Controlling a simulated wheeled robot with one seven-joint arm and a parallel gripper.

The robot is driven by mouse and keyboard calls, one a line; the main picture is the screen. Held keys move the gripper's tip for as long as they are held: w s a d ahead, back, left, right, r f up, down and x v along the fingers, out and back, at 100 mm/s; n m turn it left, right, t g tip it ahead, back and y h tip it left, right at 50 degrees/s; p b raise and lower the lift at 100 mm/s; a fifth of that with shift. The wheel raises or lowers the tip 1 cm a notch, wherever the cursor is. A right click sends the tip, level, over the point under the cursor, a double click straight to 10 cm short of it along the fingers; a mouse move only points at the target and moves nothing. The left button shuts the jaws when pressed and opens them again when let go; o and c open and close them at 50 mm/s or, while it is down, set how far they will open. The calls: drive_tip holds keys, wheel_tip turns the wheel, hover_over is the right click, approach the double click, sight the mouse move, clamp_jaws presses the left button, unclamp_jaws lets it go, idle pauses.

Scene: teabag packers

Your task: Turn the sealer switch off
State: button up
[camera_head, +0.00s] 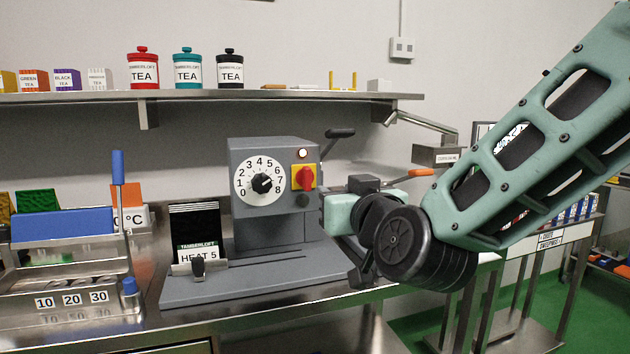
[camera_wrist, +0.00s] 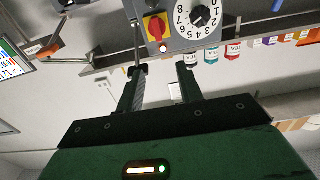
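The sealer (camera_head: 240,222) is a grey box on the bench with a white numbered dial (camera_head: 249,189). Its red rotary switch (camera_head: 305,177) sits on a yellow plate at the right of the front. The red handle looks roughly upright. A small lamp (camera_head: 302,153) above it looks lit. In the wrist view, which is upside down, the switch (camera_wrist: 156,28) shows beyond my fingertips, between their lines. My gripper (camera_wrist: 160,68) is open and empty, apart from the switch. In the head view my wrist is just right of the sealer, and the fingers are mostly hidden.
A black-handled lever (camera_head: 340,133) sticks out at the sealer's upper right. A black packet (camera_head: 195,232) stands on the sealer's base at the left. A shelf (camera_head: 250,96) with tea tins runs above. A blue-handled device (camera_head: 118,195) stands at left.

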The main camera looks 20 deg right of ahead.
drive_tip(key=p, duration=1.3)
approach(309, 171)
drive_tip(key=w+p, duration=0.2)
drive_tip(key=w, duration=0.7)
drive_tip(key=shift+w, duration=0.2)
clamp_jaws()
